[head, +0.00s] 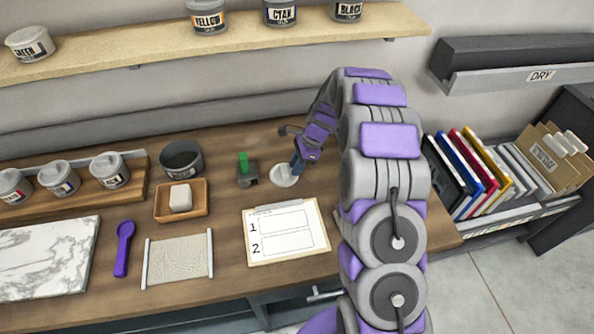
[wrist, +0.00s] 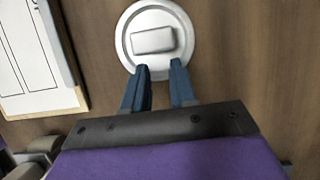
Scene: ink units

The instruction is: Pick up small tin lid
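The small tin lid (head: 282,177) is a pale round disc lying on the wooden worktop, right of the green-topped item. In the wrist view the lid (wrist: 126,45) has a raised rim and a pale rectangular block or knob (wrist: 152,40) in its middle. My gripper (wrist: 160,70) is open, with its two blue fingers apart and nothing between them but the lid's near edge. The fingertips overlap that edge in the picture; whether they touch it cannot be told. In the head view my gripper (head: 296,172) points down at the lid and hides part of it.
A green-topped dark item (head: 247,175) stands close left of the lid. A clipboard (head: 286,233) lies in front. A dark bowl (head: 182,160) and a wooden tray (head: 181,214) with a pale block are further left. Upright folders (head: 470,175) stand at right.

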